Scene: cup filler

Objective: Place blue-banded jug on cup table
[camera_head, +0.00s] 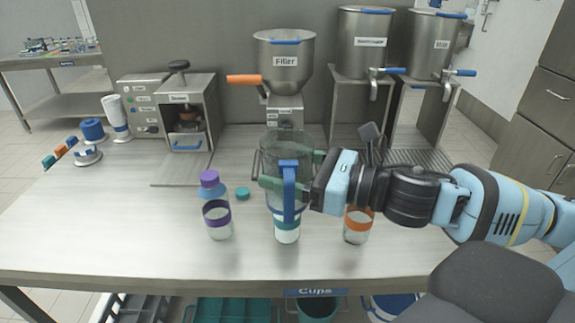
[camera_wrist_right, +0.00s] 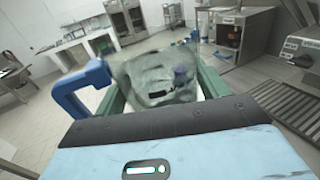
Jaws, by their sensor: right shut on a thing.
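The blue-banded jug (camera_head: 284,144) is a clear vessel with a blue handle (camera_head: 290,190), upright over the middle of the cup table (camera_head: 130,240). My right gripper (camera_head: 281,171) comes in from the right, its green fingers shut around the jug's body. In the right wrist view the clear jug (camera_wrist_right: 160,75) sits between the fingers, with its blue handle (camera_wrist_right: 78,92) at the left. The jug overlaps the teal-banded cup (camera_head: 287,232) in the head view; I cannot tell whether its base touches anything. My left gripper is not in view.
A purple-banded cup (camera_head: 218,222) stands left of the jug and an orange-banded cup (camera_head: 357,226) right. A purple-capped bottle (camera_head: 210,186) and a teal lid (camera_head: 242,193) are close by. The filler hopper (camera_head: 284,65) stands behind. The table's left front is clear.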

